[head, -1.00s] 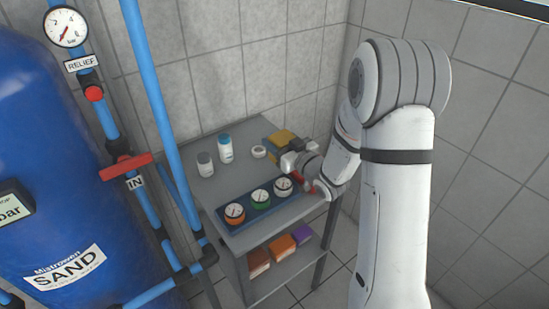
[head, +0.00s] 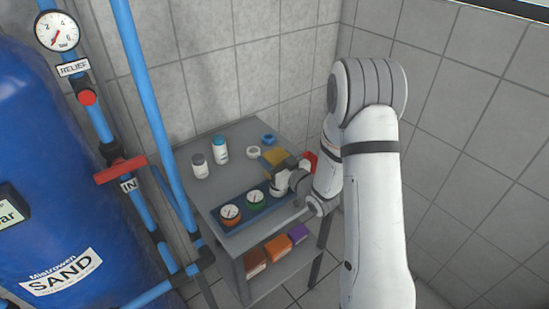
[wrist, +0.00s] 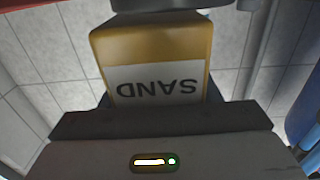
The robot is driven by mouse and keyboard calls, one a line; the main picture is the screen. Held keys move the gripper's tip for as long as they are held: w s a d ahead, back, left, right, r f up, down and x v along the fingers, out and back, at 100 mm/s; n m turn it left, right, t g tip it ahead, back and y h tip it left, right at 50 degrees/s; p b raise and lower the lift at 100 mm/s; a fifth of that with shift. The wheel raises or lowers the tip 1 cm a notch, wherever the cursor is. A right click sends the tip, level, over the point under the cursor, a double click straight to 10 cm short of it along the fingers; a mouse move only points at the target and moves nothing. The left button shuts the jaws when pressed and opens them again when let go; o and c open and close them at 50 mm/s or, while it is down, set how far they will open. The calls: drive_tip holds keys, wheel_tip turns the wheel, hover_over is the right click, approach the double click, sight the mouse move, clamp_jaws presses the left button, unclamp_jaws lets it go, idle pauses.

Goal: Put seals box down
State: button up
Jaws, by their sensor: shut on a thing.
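My gripper (head: 283,163) is at the right half of the cart's grey top (head: 232,180), shut on a small yellow box (head: 275,156). In the wrist view the yellow box (wrist: 150,48) fills the space at the jaws. Its white label reads SAND upside down; I see no word for seals. The box is over the cart top, behind the blue gauge tray (head: 240,226). I cannot tell whether its underside touches the surface. My gripper and wrist partly hide the box and the tray's right end.
Grey-white jar (head: 200,167), blue-capped bottle (head: 220,150), white ring (head: 253,152) and blue ring (head: 267,139) stand on the top. A red thing (head: 310,160) is at the right edge. Bare top lies left of centre.

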drive_tip(key=shift+f+b, duration=0.3)
drive_tip(key=shift+b, duration=0.1)
drive_tip(key=o, duration=1.1)
drive_tip(key=shift+o, duration=0.2)
drive_tip(key=shift+r+p, duration=0.45)
drive_tip(key=shift+p, duration=0.2)
drive_tip(key=s+d+r+m+g+h+b, duration=0.1)
drive_tip(key=s+d+r+m+g+h, duration=0.15)
drive_tip(key=s+d+h, duration=0.35)
drive_tip(key=s+d+r+m+g+h+b, duration=0.1)
drive_tip(key=s+d+r+g+h+b, duration=0.2)
drive_tip(key=s+d, duration=0.45)
drive_tip(key=s+a+r+m+g, duration=0.1)
drive_tip(key=s+g, duration=0.1)
drive_tip(key=s, duration=0.4)
drive_tip(key=s+r+m+g+p, duration=0.1)
drive_tip(key=s+g, duration=0.1)
drive_tip(key=s, duration=0.3)
drive_tip(key=s+a+r+m+g+h, duration=0.1)
drive_tip(key=s+r+g, duration=0.1)
drive_tip(key=s, duration=0.4)
drive_tip(key=shift+s+a+g, duration=0.3)
drive_tip(key=shift+s+g, duration=0.05)
